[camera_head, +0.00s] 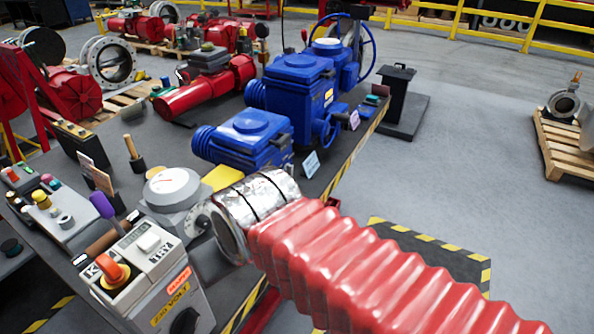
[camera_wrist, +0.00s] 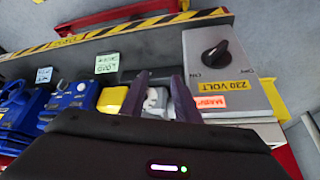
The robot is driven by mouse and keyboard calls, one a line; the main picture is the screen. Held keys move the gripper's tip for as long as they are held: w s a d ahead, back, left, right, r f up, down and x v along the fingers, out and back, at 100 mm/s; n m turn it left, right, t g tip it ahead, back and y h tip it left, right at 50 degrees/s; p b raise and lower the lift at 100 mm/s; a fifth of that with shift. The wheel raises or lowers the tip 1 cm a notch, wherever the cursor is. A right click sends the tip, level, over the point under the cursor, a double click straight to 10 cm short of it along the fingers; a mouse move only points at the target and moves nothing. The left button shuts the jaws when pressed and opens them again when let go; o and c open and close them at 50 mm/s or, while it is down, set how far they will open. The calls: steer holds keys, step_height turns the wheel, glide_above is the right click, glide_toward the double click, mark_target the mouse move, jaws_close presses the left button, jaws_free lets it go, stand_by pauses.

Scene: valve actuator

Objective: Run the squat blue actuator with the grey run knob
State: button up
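The squat blue actuator (camera_head: 247,138) stands on the dark table beyond the dial gauge, low and ribbed at its left end. A blue actuator with small round features also shows in the wrist view (camera_wrist: 70,108). I cannot pick out a grey run knob for certain. My gripper (camera_wrist: 160,82) has its two dark purple fingers apart, with a pale grey part showing between or behind them; contact is unclear. My red-sleeved arm (camera_head: 350,260) reaches in from the lower right and its end hides the gripper in the head view.
A grey control box (camera_head: 150,270) with an orange knob stands close; its 230 VOLT face carries a black rotary knob (camera_wrist: 215,53). The dial gauge (camera_head: 172,185) and a yellow block (camera_wrist: 112,100) are near my gripper. Larger blue actuators (camera_head: 295,85) stand behind. Open floor lies right.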

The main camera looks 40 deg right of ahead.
steer(key=w+d+f+m+g+y, duration=0.35)
steer(key=w+f+m+y, duration=0.2)
steer(key=w+m, duration=0.4)
steer(key=m+t, duration=1.5)
steer(key=m, duration=0.8)
glide_toward(292, 169)
steer(key=d+v, duration=0.1)
steer(key=v, duration=0.5)
steer(key=shift+w+a+f+y, duration=0.15)
steer(key=shift+w+y, duration=0.05)
steer(key=shift+y, duration=0.15)
steer(key=shift+w+n, duration=0.1)
steer(key=shift+n, duration=0.15)
steer(key=x, duration=1.3)
steer(key=shift+w+a, duration=0.15)
steer(key=shift+w, duration=0.2)
